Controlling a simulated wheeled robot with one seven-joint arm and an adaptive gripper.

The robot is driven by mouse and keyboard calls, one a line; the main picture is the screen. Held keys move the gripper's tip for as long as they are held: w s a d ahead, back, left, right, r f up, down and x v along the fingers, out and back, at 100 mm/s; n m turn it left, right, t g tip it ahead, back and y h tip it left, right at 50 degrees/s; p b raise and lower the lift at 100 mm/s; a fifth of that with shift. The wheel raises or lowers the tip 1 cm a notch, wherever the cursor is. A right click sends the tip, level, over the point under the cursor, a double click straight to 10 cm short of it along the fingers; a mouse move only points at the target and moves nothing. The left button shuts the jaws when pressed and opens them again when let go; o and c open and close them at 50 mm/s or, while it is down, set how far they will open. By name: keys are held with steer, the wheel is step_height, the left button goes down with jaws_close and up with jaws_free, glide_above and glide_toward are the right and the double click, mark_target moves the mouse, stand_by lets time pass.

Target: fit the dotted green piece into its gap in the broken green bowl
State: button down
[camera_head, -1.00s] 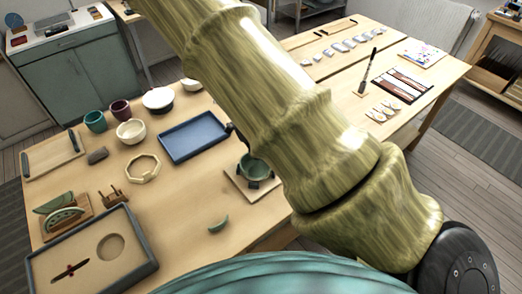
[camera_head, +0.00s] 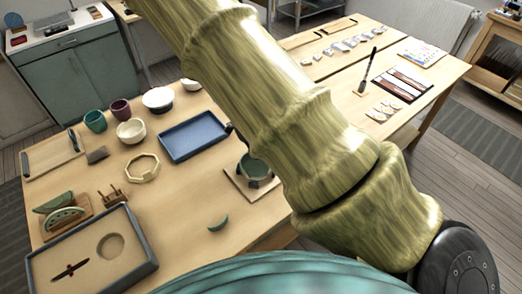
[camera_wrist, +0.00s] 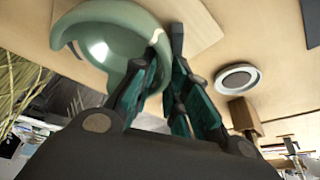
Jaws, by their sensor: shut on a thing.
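The broken green bowl (camera_head: 252,167) sits on a square wooden board (camera_head: 240,187), partly hidden behind my arm in the head view. In the wrist view the bowl (camera_wrist: 122,28) fills the upper left, its rim beside my fingertips. My gripper (camera_wrist: 164,50) is shut at this rim. What it holds is mostly hidden by the fingers; it appears to be the dotted green piece, but I cannot make out dots or how it sits to the gap. Another green piece (camera_head: 218,223) lies loose on the table, and more green pieces (camera_head: 60,205) stand in a wooden rack at left.
A blue tray (camera_head: 193,157) lies behind and left of the bowl. A grey-rimmed tray (camera_head: 148,258) is at front left. An octagonal ring (camera_head: 143,180) and several cups and bowls stand farther back. Bare table surrounds the loose piece.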

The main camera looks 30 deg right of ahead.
steer(key=c, duration=1.3)
jaws_free()
steer(key=shift+o, duration=0.3)
steer(key=o, duration=0.4)
steer(key=shift+r, duration=0.15)
steer(key=shift+r+p, duration=1.9)
steer(key=shift+r, duration=0.95)
